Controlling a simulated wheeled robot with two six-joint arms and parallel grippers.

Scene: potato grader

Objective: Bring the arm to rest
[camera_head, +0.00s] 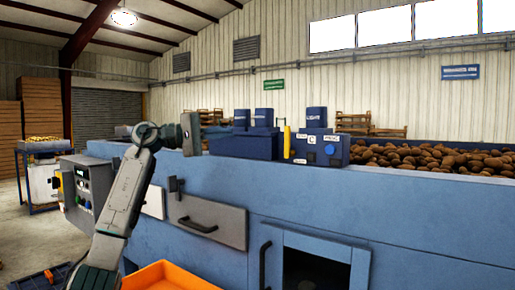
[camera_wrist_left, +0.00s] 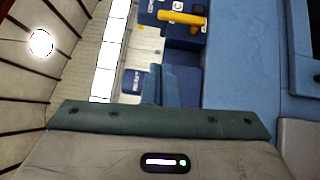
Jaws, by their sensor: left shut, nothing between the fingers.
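My left arm rises from the lower left in the head view and bends at a raised elbow. Its left gripper (camera_head: 216,130) points right, level with the top of the blue machine (camera_head: 300,200), just left of the blue control boxes. The gripper is shut with nothing held. In the left wrist view, the grey-green gripper body fills the bottom, and the machine's blue front (camera_wrist_left: 245,60) is at the right. I cannot tell whether the fingertips touch the boxes. My right gripper is not in view.
A box with a yellow lever (camera_head: 287,142) stands on the machine, also seen in the wrist view (camera_wrist_left: 182,18). Potatoes (camera_head: 430,158) lie behind at right. A grey drawer (camera_head: 208,220) is on the front. An orange crate (camera_head: 165,275) sits below. Open floor is at left.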

